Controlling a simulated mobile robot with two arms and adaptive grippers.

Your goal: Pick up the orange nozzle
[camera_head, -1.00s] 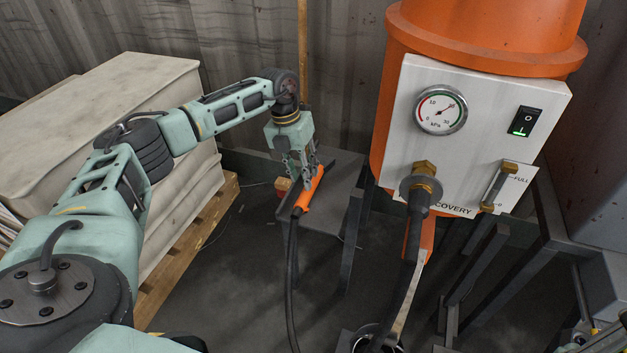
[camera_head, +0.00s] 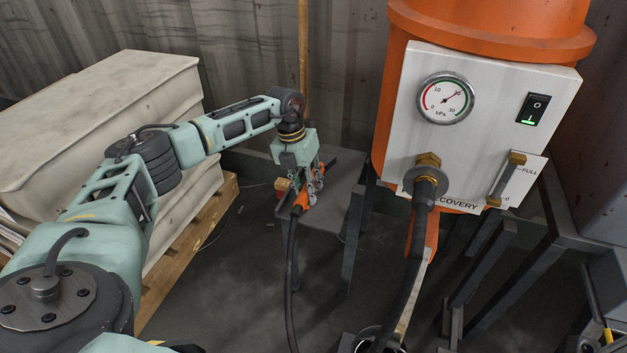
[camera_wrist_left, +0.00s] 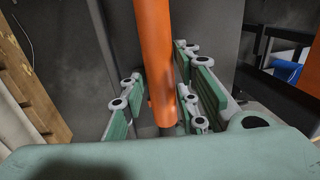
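The orange nozzle (camera_head: 303,201) lies at the small dark stand, its lower end joined to a black hose (camera_head: 290,260). My left gripper (camera_head: 308,190) is down over the nozzle and hides much of it in the head view. In the left wrist view the nozzle (camera_wrist_left: 155,50) runs lengthwise between the two fingers of my left gripper (camera_wrist_left: 163,105). The fingers stand apart on either side of it, and I see no clear grip. Contact on the right side is hard to tell. My right gripper is not in view.
The dark metal stand (camera_head: 335,205) is under the nozzle. An orange tank (camera_head: 490,28) with a white gauge panel (camera_head: 480,105) stands to the right. Pale stacked blocks (camera_head: 95,120) on a wooden pallet (camera_head: 190,235) are at the left. Dark floor lies between.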

